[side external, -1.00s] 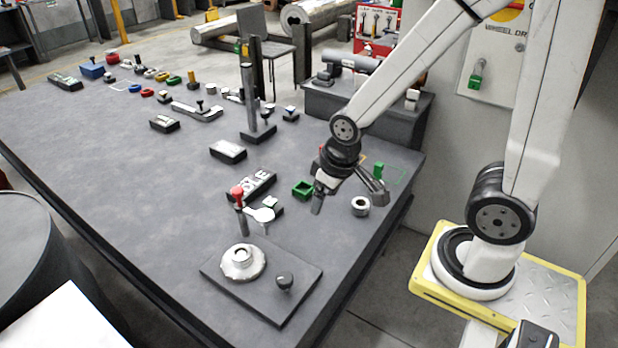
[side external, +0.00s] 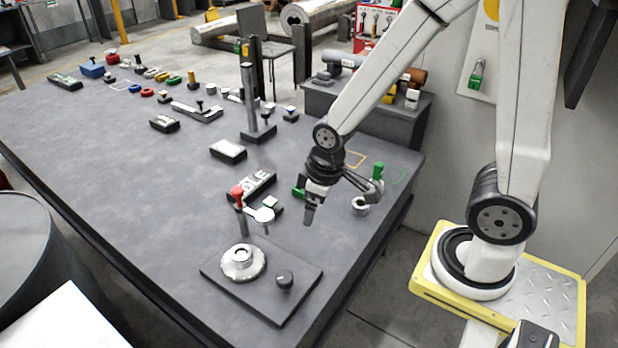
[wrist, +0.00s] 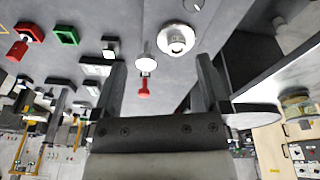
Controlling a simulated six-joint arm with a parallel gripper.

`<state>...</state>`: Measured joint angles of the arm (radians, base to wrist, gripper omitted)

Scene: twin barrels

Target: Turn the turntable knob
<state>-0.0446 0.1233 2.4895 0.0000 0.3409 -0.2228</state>
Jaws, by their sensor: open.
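A dark flat plate (side external: 261,291) near the table's front end carries a pale metal turntable disc (side external: 243,262) with a raised ring in its middle. The turntable also shows at the top of the wrist view (wrist: 177,39), with the knob (wrist: 193,5) cut by the top edge. My gripper (side external: 309,215) is open and empty, pointing down above the table, behind the plate and apart from the knob. In the wrist view its two fingers (wrist: 163,78) are spread wide.
A red-topped lever (side external: 237,194) with a pale round part (side external: 262,215) stands behind the turntable. The table between my gripper and the plate looks clear.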

